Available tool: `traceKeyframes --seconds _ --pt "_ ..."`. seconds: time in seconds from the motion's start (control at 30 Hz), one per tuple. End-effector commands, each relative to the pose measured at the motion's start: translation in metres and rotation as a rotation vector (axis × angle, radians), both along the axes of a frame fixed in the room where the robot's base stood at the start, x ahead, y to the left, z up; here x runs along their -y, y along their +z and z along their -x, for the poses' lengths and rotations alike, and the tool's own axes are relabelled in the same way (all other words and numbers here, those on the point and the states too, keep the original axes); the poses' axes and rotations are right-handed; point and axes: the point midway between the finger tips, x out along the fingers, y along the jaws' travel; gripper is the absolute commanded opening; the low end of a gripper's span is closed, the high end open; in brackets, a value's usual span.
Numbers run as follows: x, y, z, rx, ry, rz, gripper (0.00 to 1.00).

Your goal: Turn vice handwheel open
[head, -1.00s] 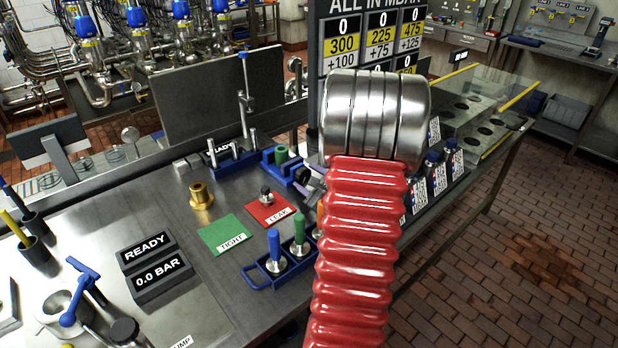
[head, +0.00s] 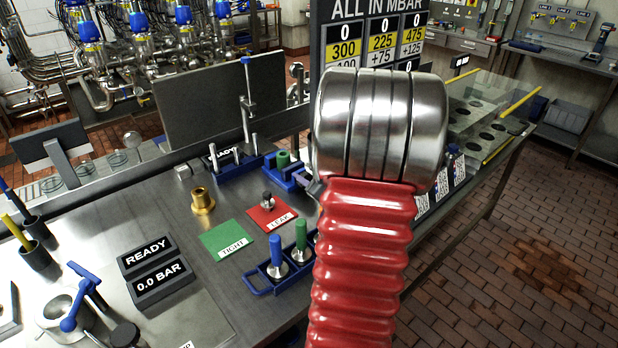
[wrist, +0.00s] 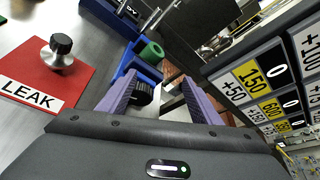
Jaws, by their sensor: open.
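The blue vice (head: 287,174) stands on the steel bench with a green cylinder (head: 283,158) in it; the vice also shows in the wrist view (wrist: 146,66). A black ribbed handwheel (wrist: 143,93) lies between my gripper's two purple fingers in the wrist view, nearer the left finger. My gripper (wrist: 160,80) is open, with a gap to the right of the handwheel. Whether the left finger touches the wheel I cannot tell. In the head view my red arm and steel wrist hide most of the gripper and the handwheel.
A red LEAK mat (head: 270,214) with a black-knobbed steel fitting and a green TIGHT mat (head: 227,239) lie left of the vice. A blue rack (head: 275,272) with handled tools is in front. A pressure board (head: 375,45) stands behind my arm.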

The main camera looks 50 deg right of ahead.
Motion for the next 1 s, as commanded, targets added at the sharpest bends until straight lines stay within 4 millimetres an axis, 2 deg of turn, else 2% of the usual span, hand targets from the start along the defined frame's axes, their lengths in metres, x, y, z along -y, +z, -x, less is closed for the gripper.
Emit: traceKeyframes --seconds 0.1,0.3,0.77,0.87,0.97,1.0 --pt "0.000 0.019 0.000 0.001 -0.001 0.003 0.58" --pt "0.000 0.036 0.001 0.000 0.000 0.001 0.58" --pt "-0.003 0.040 -0.001 -0.003 0.008 0.003 0.58" --pt "-0.016 0.045 -0.010 -0.014 0.050 0.024 0.58" --pt "-0.047 0.054 -0.026 -0.041 0.141 0.067 0.58" --pt "-0.064 0.058 -0.035 -0.056 0.192 0.091 0.58"
